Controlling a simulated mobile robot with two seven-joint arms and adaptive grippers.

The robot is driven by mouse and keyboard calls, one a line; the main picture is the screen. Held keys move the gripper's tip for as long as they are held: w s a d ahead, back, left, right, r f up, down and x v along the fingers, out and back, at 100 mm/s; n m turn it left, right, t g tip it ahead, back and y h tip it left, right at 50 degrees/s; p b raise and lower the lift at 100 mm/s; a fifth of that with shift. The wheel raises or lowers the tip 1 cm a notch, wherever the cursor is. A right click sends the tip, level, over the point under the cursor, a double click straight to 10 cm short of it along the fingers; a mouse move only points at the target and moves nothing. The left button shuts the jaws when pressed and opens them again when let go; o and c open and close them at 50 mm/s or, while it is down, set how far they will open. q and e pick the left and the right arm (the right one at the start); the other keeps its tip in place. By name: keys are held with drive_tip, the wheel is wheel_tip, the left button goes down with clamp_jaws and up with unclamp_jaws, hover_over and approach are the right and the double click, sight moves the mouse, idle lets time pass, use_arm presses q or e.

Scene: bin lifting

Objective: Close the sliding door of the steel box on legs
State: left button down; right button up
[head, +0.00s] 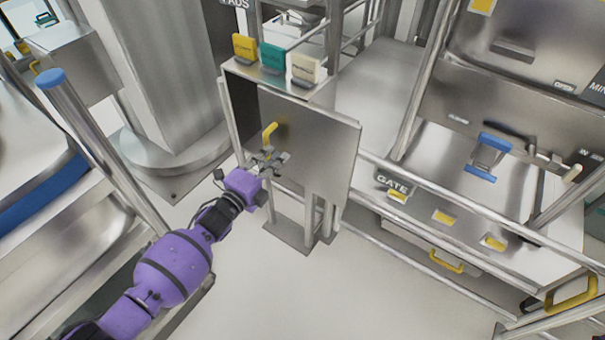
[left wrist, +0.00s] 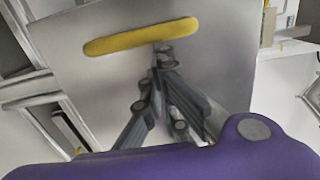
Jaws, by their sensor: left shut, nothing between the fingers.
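The steel box on legs (head: 242,103) stands at the centre of the head view. Its sliding door (head: 325,135) is a flat steel panel that sticks out to the right past the box, with a dark gap showing at the box's left side. A yellow handle (head: 269,131) is on the door's left part. The door also fills much of the left wrist view (left wrist: 215,75), with the handle (left wrist: 140,37) across it. My left gripper (head: 268,156) is shut and empty, just below the handle; its fingertips (left wrist: 162,52) appear close to the handle, but contact is unclear. My right gripper is not in view.
Yellow, teal and white tags (head: 272,58) stand on top of the box. To the right is a steel rail with a GATE sign (head: 395,184) and a machine with a blue handle (head: 488,157). A large column (head: 165,75) stands at left. The floor in front (head: 310,290) is clear.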

use_arm(q)
drive_tip(key=w+a+b, duration=0.5)
drive_tip(key=w+a, duration=0.3)
drive_tip(key=a, duration=0.5)
drive_tip(key=shift+w, duration=0.3)
